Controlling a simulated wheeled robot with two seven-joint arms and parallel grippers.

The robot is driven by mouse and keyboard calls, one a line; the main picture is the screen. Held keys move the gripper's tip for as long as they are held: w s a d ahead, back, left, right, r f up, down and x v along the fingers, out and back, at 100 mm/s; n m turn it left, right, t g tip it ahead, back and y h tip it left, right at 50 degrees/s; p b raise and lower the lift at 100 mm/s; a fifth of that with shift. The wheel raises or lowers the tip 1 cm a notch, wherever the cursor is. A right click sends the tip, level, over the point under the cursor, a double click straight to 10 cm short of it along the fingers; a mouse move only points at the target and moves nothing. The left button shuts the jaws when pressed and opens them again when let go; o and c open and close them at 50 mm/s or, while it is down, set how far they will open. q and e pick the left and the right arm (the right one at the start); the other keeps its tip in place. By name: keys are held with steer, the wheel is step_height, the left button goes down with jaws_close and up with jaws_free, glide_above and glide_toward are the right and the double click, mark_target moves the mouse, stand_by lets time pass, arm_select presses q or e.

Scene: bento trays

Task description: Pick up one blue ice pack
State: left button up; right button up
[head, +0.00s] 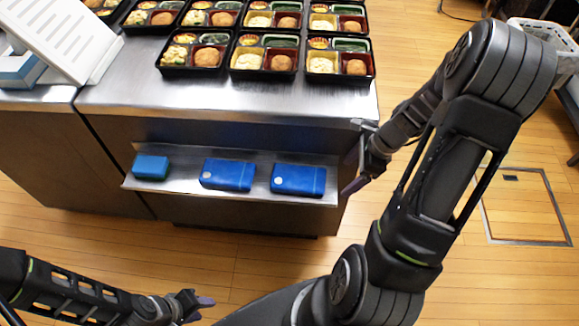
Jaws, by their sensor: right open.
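Two blue ice packs lie on the low metal shelf (262,200) on the counter's front: one in the middle (227,174) and one to the right (298,180), each with a pale round spot near a corner. A smaller, lighter blue block (151,167) lies at the shelf's left end; I cannot tell whether it is also an ice pack. My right gripper (352,172) is open and empty beside the shelf's right end, apart from the right pack. My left gripper (205,307) is low over the floor, away from the shelf; its jaw opening is unclear.
The steel counter (220,99) above the shelf holds several filled bento trays (266,74) at the back. A white slatted rack (68,37) stands at upper left. A white basket (549,32) is at upper right. The wooden floor in front of the shelf is clear.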

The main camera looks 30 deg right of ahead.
mark_target(299, 177)
steer(key=shift+w+a+p, duration=0.3)
steer(key=shift+w+a, duration=0.85)
steer(key=shift+a, duration=0.3)
steer(key=shift+w+a+p, duration=0.25)
steer(key=shift+w+a, duration=0.85)
steer(key=shift+a, duration=0.35)
steer(key=shift+w+a, duration=0.1)
steer(key=shift+a, duration=0.05)
steer(key=w+a+p, duration=0.1)
steer(key=w+a, duration=0.1)
steer(key=a, duration=0.1)
steer(key=shift+w+r, duration=0.1)
steer(key=shift+w, duration=0.05)
steer(key=shift+x, duration=1.2)
steer(key=shift+w+a+f, duration=0.15)
steer(key=shift+w+f, duration=0.05)
steer(key=shift+f, duration=0.2)
steer(key=shift+c, duration=0.2)
